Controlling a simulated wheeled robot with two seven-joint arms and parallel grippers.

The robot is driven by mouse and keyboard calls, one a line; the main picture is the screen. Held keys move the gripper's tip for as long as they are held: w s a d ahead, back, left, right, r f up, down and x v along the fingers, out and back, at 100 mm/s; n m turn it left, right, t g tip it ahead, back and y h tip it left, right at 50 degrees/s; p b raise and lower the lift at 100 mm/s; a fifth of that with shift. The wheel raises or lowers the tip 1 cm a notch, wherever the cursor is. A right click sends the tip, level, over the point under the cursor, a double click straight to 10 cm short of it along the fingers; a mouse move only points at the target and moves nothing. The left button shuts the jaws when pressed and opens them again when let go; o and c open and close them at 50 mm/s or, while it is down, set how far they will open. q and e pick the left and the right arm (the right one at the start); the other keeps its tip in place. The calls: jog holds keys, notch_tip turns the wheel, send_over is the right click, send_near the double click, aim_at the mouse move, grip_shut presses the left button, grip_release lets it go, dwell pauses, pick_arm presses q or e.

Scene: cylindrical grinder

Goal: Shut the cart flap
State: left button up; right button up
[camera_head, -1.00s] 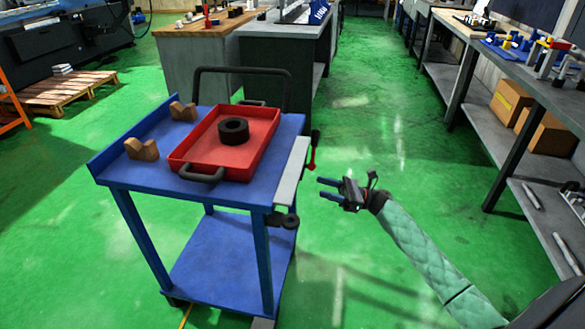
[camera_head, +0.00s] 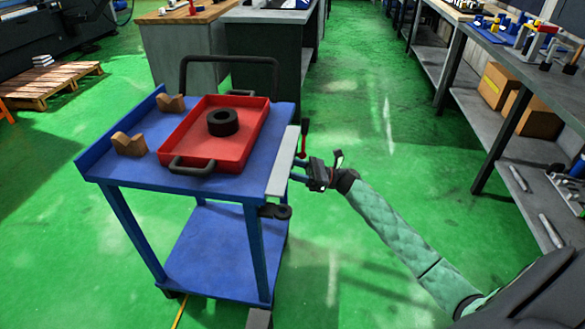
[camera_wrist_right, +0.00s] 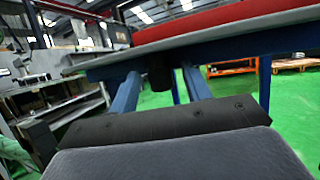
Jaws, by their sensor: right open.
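The blue cart (camera_head: 190,254) stands left of centre in the head view. Its flap appears to be the light grey strip (camera_head: 284,160) along the cart's right edge; its exact angle is hard to tell. My left gripper is out of view.
A red tray (camera_head: 187,149) with a black ring (camera_head: 223,122) sits on the cart top beside two brown V-shaped blocks (camera_head: 129,144). A red-and-black lever (camera_head: 303,138) rises by the flap. Workbenches stand behind and at right; green floor between is clear.

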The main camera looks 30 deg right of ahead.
jog(key=c, duration=1)
jog(key=shift+r, duration=0.1)
